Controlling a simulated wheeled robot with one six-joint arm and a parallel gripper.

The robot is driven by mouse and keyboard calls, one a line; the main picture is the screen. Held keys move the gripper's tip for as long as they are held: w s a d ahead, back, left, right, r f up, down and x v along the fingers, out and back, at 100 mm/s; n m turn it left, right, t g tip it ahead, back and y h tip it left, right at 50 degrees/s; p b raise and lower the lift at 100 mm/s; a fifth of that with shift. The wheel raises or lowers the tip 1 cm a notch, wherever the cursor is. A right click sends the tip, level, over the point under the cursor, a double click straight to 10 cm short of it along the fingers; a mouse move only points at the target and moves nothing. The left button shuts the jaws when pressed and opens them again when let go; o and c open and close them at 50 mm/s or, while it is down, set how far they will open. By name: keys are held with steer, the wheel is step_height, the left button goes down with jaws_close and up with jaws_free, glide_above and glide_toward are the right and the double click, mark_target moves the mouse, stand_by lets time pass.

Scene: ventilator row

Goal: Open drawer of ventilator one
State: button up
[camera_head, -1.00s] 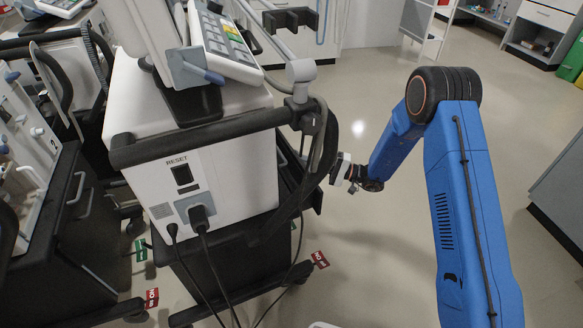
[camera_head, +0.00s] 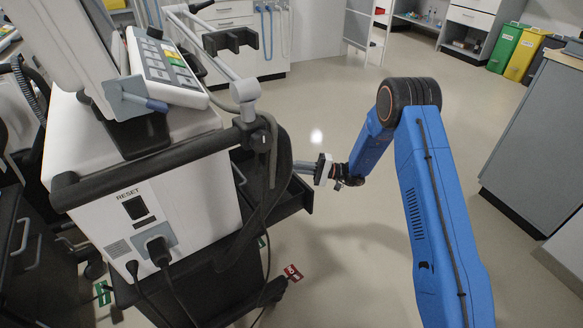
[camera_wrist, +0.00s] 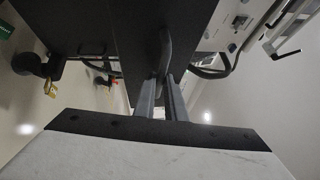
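Ventilator one (camera_head: 170,195) is the white unit with a RESET panel and a dark base at left in the head view. Its dark drawer (camera_head: 290,203) stands out from the right side, pulled open. My gripper (camera_head: 300,166) is at the drawer's outer face. In the wrist view, the dark drawer front (camera_wrist: 135,40) fills the upper middle and carries a grey upright handle (camera_wrist: 165,48). The two fingers of my gripper (camera_wrist: 163,96) lie close together around the lower part of the handle. The exact finger contact is partly hidden.
Black cables and a hose (camera_head: 268,180) hang at the ventilator's near corner. Another ventilator (camera_head: 18,240) stands at far left. A grey cabinet (camera_head: 535,140) is on the right; bins (camera_head: 505,47) stand at the back. The floor around my arm is clear.

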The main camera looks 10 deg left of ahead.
steer(key=o, duration=0.3)
steer(key=shift+d, duration=0.1)
steer(key=d+f, duration=0.1)
steer(key=d, duration=0.4)
steer(key=w+d+f, duration=0.1)
steer(key=d, duration=0.5)
steer(key=w+d+f, duration=0.1)
steer(key=d, duration=0.4)
steer(key=shift+w+d, duration=0.1)
steer(key=shift+d, duration=0.3)
steer(key=shift+r, duration=0.15)
